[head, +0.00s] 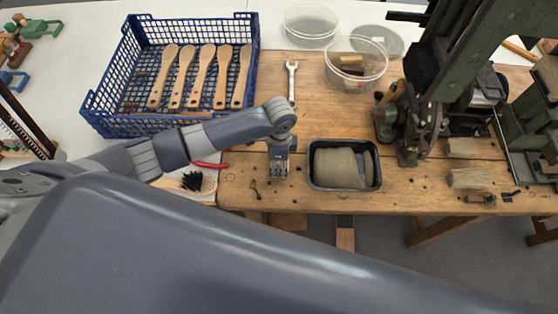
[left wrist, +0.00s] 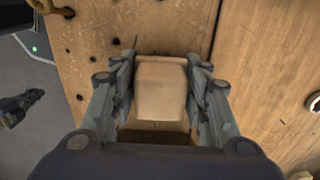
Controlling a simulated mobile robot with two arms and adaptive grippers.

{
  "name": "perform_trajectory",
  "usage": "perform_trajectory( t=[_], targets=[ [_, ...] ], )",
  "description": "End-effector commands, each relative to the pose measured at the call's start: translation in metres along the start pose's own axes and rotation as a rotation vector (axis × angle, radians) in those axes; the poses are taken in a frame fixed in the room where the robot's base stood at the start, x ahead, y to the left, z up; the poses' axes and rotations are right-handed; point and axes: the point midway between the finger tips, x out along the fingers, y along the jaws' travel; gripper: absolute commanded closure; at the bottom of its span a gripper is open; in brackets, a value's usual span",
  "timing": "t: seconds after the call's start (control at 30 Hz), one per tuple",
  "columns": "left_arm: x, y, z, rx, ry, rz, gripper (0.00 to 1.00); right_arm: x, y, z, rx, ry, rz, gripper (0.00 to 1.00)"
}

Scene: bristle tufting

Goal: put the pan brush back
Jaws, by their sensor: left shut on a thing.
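My left gripper (head: 278,172) points down over the front left of the wooden bench, left of the black tray. In the left wrist view its fingers (left wrist: 160,100) are shut on a tan, wood-coloured piece (left wrist: 160,88) with a dark band at its lower side. In the head view the gripper hides this piece, and I cannot tell for sure that it is the pan brush. A brush with black bristles (head: 193,181) lies at the left, partly under my arm. Several pale wooden brush bodies with handles (head: 204,77) lie in the blue crate (head: 253,40). My right gripper is not in view.
The black tray (head: 312,183) holds a beige mass (head: 337,168). A wrench (head: 291,82) and clear tubs (head: 356,66) lie behind. A green machine (head: 470,60) and wooden blocks (head: 467,178) stand at the right. Red-handled pliers (head: 208,164) lie near the brush.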

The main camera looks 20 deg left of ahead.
Motion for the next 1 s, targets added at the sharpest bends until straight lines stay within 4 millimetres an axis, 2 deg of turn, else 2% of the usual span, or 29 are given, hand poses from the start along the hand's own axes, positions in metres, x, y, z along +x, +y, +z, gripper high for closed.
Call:
perform_trajectory(
  t=[0.07, 0.1, 0.17, 0.2, 0.5, 0.63, 0.77, 1.0],
  targets=[
    [0.003, 0.000, 0.000, 0.000, 0.000, 0.000, 0.76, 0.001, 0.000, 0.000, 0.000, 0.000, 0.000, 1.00],
    [0.003, 0.000, 0.000, 0.000, 0.000, 0.000, 0.53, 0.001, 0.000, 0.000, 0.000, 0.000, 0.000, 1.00],
    [0.003, 0.000, 0.000, 0.000, 0.000, 0.000, 0.39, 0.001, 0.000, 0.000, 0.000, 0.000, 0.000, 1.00],
    [0.003, 0.000, 0.000, 0.000, 0.000, 0.000, 0.37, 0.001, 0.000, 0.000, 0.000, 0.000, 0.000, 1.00],
    [0.002, 0.000, 0.000, 0.000, 0.000, 0.000, 0.37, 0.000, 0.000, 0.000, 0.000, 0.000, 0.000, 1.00],
    [-0.007, -0.001, 0.000, 0.000, 0.000, -0.001, 0.37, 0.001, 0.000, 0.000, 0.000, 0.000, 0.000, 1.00],
    [-0.028, -0.001, -0.001, 0.001, 0.003, -0.002, 0.37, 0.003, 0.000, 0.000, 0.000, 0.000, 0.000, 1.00],
    [-0.081, -0.001, -0.001, 0.001, 0.003, -0.004, 0.37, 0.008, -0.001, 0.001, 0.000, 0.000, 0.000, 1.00]
  ],
)
